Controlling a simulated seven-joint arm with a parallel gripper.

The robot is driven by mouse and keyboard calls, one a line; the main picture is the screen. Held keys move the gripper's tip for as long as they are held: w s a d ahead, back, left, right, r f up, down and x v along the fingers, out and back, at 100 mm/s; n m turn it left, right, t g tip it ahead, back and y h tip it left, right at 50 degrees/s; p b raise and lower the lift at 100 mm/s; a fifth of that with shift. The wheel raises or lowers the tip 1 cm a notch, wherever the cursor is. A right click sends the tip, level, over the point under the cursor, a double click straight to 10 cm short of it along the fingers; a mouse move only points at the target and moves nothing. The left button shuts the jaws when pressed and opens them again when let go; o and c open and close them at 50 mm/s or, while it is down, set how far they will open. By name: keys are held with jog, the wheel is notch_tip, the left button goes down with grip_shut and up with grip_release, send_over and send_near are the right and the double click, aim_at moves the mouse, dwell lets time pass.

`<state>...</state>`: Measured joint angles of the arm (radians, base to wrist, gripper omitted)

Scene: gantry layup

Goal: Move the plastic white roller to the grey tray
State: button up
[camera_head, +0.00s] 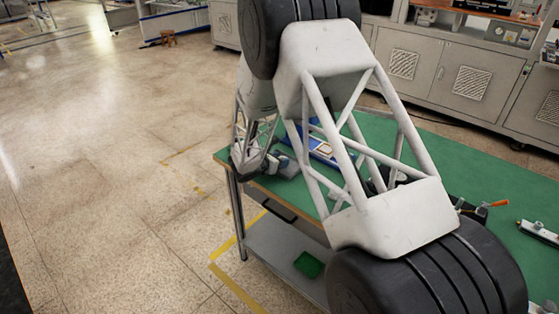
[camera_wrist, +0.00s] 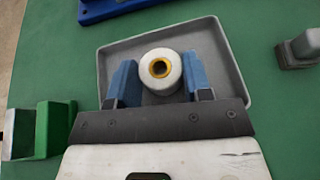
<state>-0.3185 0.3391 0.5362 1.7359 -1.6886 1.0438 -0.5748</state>
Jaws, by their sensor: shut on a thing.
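The white roller (camera_wrist: 162,87), with a yellow ring around its dark centre hole, sits between the two blue fingers of my gripper (camera_wrist: 158,64) in the wrist view. My gripper is shut on it. The grey tray (camera_wrist: 225,85) lies behind and around the roller in that view, so the roller is over the tray. Whether the roller touches the tray floor cannot be told. In the head view my gripper (camera_head: 250,160) is at the left corner of the green table, and the roller cannot be made out there.
In the wrist view a green holder (camera_wrist: 52,130) stands left of the tray, a grey block (camera_wrist: 300,50) right of it and a blue object (camera_wrist: 105,8) beyond it. In the head view an orange-handled tool (camera_head: 490,205) lies at the right on the green table (camera_head: 450,165).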

jog(key=o, duration=0.9)
jog(key=shift+s+a+r, duration=0.1)
jog(key=shift+r, duration=0.05)
jog(key=v, duration=1.1)
jog(key=shift+s+a+r, duration=0.2)
jog(key=shift+a, duration=0.05)
